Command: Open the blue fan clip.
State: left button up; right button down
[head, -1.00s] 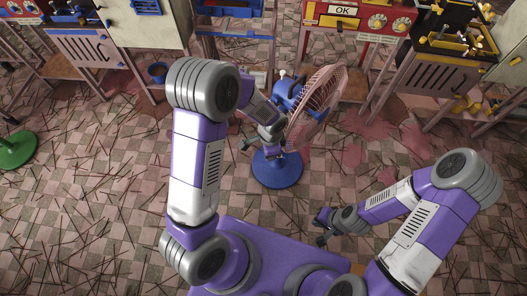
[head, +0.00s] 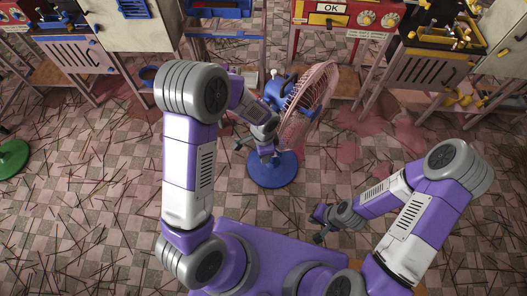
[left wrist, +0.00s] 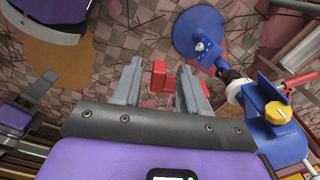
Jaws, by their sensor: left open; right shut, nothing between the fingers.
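The blue fan stands on a round blue base (head: 258,172) in front of my column, with a pinkish grille (head: 308,103) facing right. In the left wrist view its base (left wrist: 193,38) is at the top and its blue body (left wrist: 282,140), with a yellow knob, is at the right. My left gripper (left wrist: 158,84) is open beside the fan. A small red piece (left wrist: 158,72) shows between its fingers in the picture; I cannot tell its depth or whether it is the clip. My right gripper (head: 318,226) is shut and empty, low and right of the fan.
A red machine with an OK sign (head: 331,8) and several workbenches stand along the back. A green round base (head: 12,158) is at the left edge. Thin sticks litter the tiled floor, which is otherwise open around the fan.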

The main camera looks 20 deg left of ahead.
pick_arm(q)
notch_tip(320, 180, up, 7)
jog(key=shift+r+p, duration=0.2)
jog(key=shift+p, duration=0.85)
pick_arm(e)
notch_tip(320, 180, up, 2)
jog(key=shift+r, duration=0.1)
pick_arm(q)
jog(key=shift+f, duration=0.1)
